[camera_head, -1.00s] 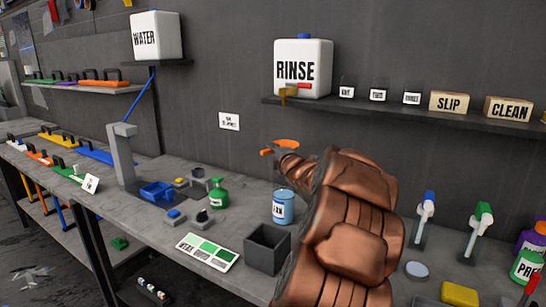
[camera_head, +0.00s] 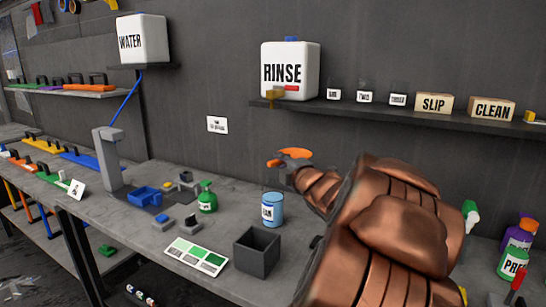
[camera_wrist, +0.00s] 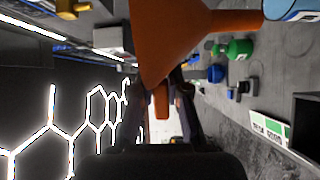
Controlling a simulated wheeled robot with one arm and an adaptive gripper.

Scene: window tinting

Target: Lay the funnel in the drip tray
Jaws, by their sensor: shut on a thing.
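The orange funnel (camera_head: 292,154) is held in my gripper (camera_head: 284,166), raised above the bench, to the upper right of the blue can in the head view. In the wrist view the funnel (camera_wrist: 185,35) fills the top middle, with my gripper (camera_wrist: 168,105) shut on its orange tab. No label names the drip tray. A small blue open tray (camera_head: 145,196) sits beside the grey stand, and a dark grey open box (camera_head: 257,252) stands at the bench's front; I cannot tell which is meant. The box's edge (camera_wrist: 300,125) also shows in the wrist view.
A blue labelled can (camera_head: 271,212) and green bottle (camera_head: 208,197) stand on the bench (camera_head: 225,225). A colour card (camera_head: 197,255) lies near the front edge. The RINSE tank (camera_head: 291,70) sits on the wall shelf. My arm hides much of the right side of the bench.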

